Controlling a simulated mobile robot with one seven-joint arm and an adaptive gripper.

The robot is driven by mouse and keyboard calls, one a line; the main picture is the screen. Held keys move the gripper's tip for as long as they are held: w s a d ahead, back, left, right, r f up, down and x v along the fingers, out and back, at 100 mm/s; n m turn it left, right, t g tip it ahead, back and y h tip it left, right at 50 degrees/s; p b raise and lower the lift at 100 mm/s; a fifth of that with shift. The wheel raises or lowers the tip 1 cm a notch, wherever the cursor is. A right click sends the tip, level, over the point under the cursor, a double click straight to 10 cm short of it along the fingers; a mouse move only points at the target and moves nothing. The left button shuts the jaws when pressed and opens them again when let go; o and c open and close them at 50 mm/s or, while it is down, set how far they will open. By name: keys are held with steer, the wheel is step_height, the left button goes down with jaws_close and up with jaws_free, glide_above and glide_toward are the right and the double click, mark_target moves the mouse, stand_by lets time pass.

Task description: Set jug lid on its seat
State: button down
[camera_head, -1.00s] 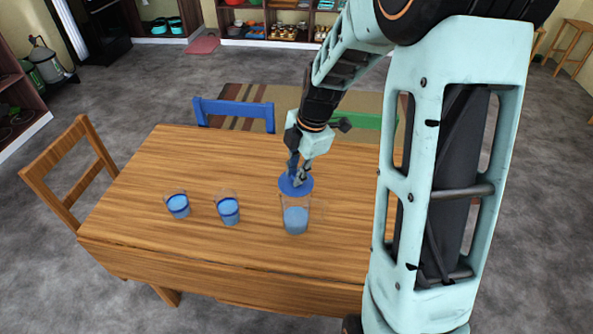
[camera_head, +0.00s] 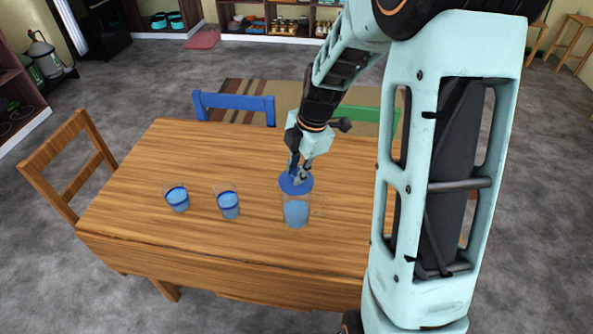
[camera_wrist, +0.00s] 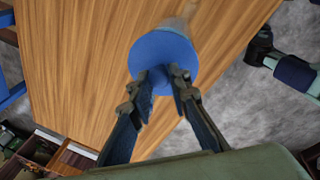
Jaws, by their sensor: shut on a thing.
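The jug (camera_head: 296,211) is clear, holds blue liquid and stands upright on the wooden table. The blue round jug lid (camera_head: 288,186) is at the jug's top, and my gripper (camera_head: 297,176) is shut on it from above. In the wrist view the lid (camera_wrist: 160,54) is a flat blue disc between and beyond my fingertips (camera_wrist: 162,80). It covers most of the jug, of which only a pale part shows above the disc. I cannot tell whether the lid touches the rim.
Two clear glasses with blue liquid, one at the left (camera_head: 176,198) and one nearer the jug (camera_head: 228,204), stand on the wooden table (camera_head: 150,235). A wooden chair (camera_head: 70,165), a blue chair (camera_head: 234,104) and a green chair (camera_head: 370,116) surround it. The table's left part is clear.

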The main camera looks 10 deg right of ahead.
steer(key=shift+f+b, duration=0.4)
steer(key=shift+b, duration=0.2)
stand_by(0.5)
steer(key=shift+f+b, duration=0.35)
steer(key=shift+b, duration=0.05)
steer(key=shift+f+b, duration=0.25)
steer(key=shift+b, duration=0.3)
stand_by(0.6)
steer(key=c, duration=1.7)
jaws_free()
steer(key=shift+c, duration=0.2)
steer(key=shift+r, duration=0.15)
steer(key=v, duration=1.2)
